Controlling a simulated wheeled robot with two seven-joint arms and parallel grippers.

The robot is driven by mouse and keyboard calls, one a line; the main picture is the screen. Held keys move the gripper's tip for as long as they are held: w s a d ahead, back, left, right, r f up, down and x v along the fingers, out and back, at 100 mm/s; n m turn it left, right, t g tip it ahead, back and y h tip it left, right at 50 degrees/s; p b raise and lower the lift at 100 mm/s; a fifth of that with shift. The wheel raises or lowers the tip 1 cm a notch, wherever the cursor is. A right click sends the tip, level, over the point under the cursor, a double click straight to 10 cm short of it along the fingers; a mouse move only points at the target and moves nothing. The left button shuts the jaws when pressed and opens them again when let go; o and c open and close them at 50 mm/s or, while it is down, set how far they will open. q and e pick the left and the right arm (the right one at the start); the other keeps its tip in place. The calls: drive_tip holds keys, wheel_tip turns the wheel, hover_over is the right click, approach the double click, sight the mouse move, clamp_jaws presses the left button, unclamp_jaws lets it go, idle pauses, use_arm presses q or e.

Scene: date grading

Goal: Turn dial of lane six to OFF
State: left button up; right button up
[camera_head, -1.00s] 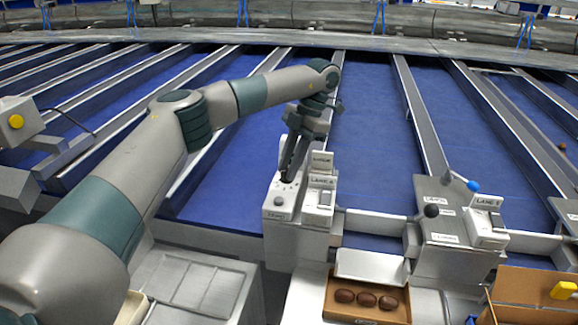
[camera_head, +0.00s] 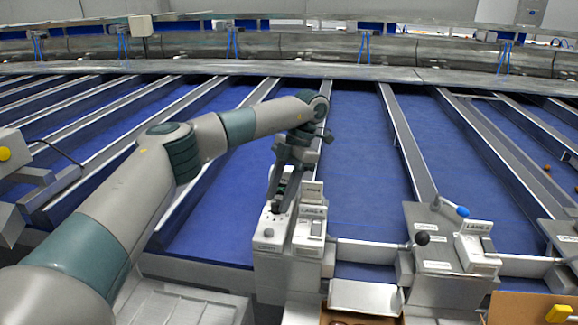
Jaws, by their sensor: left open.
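A light grey control box (camera_head: 272,256) stands at the front end of a blue lane, with a round button on its front and a label plate (camera_head: 312,211) whose lane number is too small to read surely. My left gripper (camera_head: 276,207) points down onto the top of this box, over the spot where a dark dial sits. Its jaws are open and at the dial, which they largely hide. I cannot tell whether the fingers touch the dial or which way it points. My right gripper is out of view.
A yellow object (camera_head: 558,313) sits at the lower right. Metal dividers separate the blue lanes behind.

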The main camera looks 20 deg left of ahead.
use_arm(q)
drive_tip(key=shift+w+d+r, duration=0.1)
drive_tip(key=shift+w+r, duration=0.1)
drive_tip(key=shift+r, duration=0.4)
drive_tip(key=p+v, duration=0.2)
drive_tip(key=v, duration=1.4)
drive_tip(key=shift+s, duration=0.1)
drive_tip(key=shift+f, duration=0.1)
